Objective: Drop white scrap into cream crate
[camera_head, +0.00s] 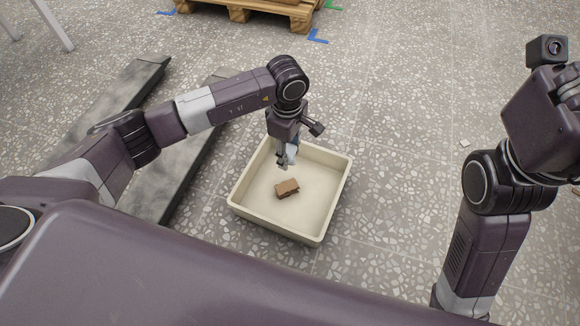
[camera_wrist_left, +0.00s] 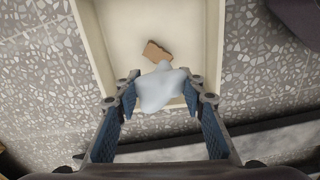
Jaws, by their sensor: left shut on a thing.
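The cream crate (camera_head: 326,168) stands on the speckled floor in the middle of the head view. It also shows in the left wrist view (camera_wrist_left: 213,45). My left gripper (camera_head: 285,161) points down over the crate's back left part. In the left wrist view its fingers (camera_wrist_left: 158,92) are shut on the white scrap (camera_wrist_left: 155,90), a pale crumpled piece. In the head view the scrap is mostly hidden by the gripper. My right arm stands at the right of the head view; its fingers do not show.
A brown scrap (camera_head: 287,188) lies inside the crate. Long dark grey beams (camera_head: 190,165) lie on the floor to the left. A wooden pallet (camera_head: 245,10) is at the back. A small pale bit (camera_head: 464,143) lies to the right.

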